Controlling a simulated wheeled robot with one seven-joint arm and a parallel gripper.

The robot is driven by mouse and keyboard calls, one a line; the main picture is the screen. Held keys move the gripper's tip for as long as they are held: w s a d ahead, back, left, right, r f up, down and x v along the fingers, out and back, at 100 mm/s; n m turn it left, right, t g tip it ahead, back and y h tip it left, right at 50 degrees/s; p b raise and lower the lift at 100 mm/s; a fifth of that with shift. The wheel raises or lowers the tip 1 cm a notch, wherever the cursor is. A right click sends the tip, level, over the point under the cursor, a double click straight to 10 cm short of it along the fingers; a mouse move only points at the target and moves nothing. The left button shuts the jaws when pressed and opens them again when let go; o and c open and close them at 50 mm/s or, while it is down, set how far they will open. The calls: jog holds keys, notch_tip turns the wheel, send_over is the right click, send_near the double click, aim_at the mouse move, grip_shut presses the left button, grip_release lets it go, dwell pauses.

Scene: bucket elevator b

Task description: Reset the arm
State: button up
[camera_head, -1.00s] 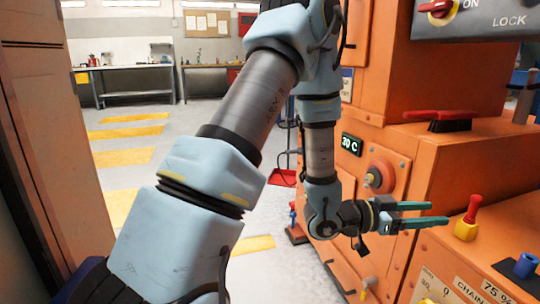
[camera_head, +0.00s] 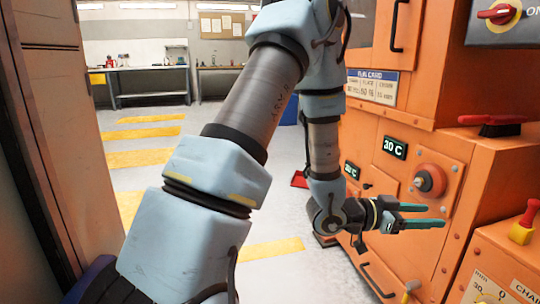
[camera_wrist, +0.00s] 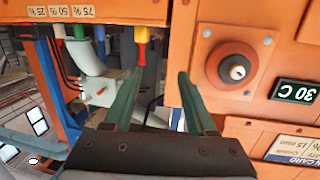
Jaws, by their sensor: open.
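My gripper (camera_head: 418,215) is open and empty, its two green fingers apart and pointing right in the head view. It is in front of the orange machine (camera_head: 447,165), below and left of a round knob (camera_head: 429,180). My arm runs from the lower left up to the top and bends down to the gripper. In the wrist view my gripper (camera_wrist: 155,85) shows both fingers spread with nothing between them. The knob (camera_wrist: 233,68) lies to the right of the fingers there, beside a "30 C" display (camera_wrist: 294,92).
A red-handled brush (camera_head: 492,125) lies on the machine's ledge. A red and yellow lever (camera_head: 524,225) stands at the right. A red switch (camera_head: 499,14) is at the upper right. Grey floor with yellow stripes (camera_head: 143,158) is open on the left, with workbenches (camera_head: 145,72) behind.

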jog(key=w+a+f+n+t+y, duration=0.25)
jog(key=w+a+n+y, duration=0.35)
jog(key=a, duration=0.5)
jog(key=w+a+f+n+t+y, duration=0.1)
jog(key=w+a+t+y, duration=0.2)
jog(key=w+a+y, duration=0.5)
jog(key=s+a+n+g+y, duration=0.1)
jog(key=s+a+n+g, duration=0.2)
jog(key=a, duration=0.4)
jog(key=s+a+r+n+y, duration=0.1)
jog(key=s+a+n, duration=0.2)
jog(key=s+a, duration=0.3)
jog(key=s+a+n+g+y, duration=0.1)
jog(key=s+a+n+g, duration=0.15)
jog(key=a, duration=0.55)
notch_tip(320, 180, up, 35)
jog(key=s+p, duration=0.1)
jog(key=p, duration=3.3)
jog(key=shift+s+p, duration=0.15)
jog(key=shift+p, duration=0.2)
jog(key=shift+n, duration=0.25)
